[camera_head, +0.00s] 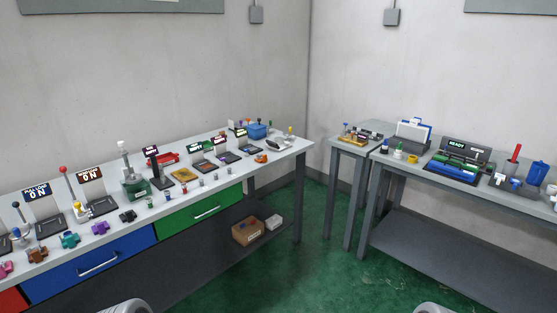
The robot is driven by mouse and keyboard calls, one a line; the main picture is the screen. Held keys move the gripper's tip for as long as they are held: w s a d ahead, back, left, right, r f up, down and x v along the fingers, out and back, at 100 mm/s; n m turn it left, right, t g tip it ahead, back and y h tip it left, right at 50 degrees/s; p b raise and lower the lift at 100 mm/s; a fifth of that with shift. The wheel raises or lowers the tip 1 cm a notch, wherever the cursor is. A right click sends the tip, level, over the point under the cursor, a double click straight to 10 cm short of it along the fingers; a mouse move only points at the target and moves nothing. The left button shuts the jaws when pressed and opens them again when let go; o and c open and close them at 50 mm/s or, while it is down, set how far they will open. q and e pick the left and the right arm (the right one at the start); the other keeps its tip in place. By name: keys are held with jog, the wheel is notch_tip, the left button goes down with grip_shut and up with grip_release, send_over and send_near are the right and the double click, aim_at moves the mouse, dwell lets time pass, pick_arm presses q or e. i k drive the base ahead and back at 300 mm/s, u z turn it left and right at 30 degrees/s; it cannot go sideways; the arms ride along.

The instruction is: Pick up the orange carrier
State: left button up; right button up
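A small orange object (261,158), which looks like the orange carrier, lies near the front edge of the long left table (290,150), toward its right end. It is too small to make out its exact shape. Nothing is holding it. Neither of my grippers is in view. Only rounded pale parts, probably of my own arms, show at the bottom edge, far from the orange object.
The left table is crowded with lever stations, small displays, coloured knobs and a blue bin (257,131). Below are a blue drawer (90,268), a green drawer (200,209) and a cardboard box (247,231). Green floor lies open before the right table (420,165).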

aim_at(260, 158)
jog(key=z, duration=0.6)
jog(key=i, duration=1.55)
jog(key=u, duration=0.75)
jog(key=i, duration=0.9)
jog(key=u, duration=1.05)
